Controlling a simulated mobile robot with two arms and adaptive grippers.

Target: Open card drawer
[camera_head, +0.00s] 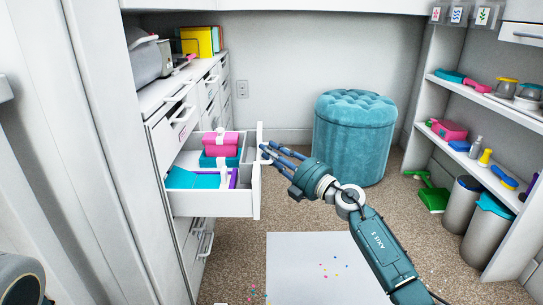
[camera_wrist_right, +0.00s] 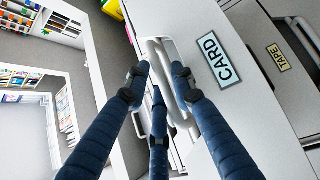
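The card drawer (camera_head: 210,205) stands pulled well out of the white cabinet on the left in the head view. Inside are a pink box, teal boxes and a teal-and-purple item. The wrist view shows its white front with a "CARD" label (camera_wrist_right: 223,63) and a pale bar handle (camera_wrist_right: 161,58). My right gripper (camera_head: 268,152) is at the outer side of the drawer front. My left gripper is not in view.
A teal tufted stool (camera_head: 354,140) stands behind the gripper. Shelves with bins (camera_head: 489,225) line the right.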

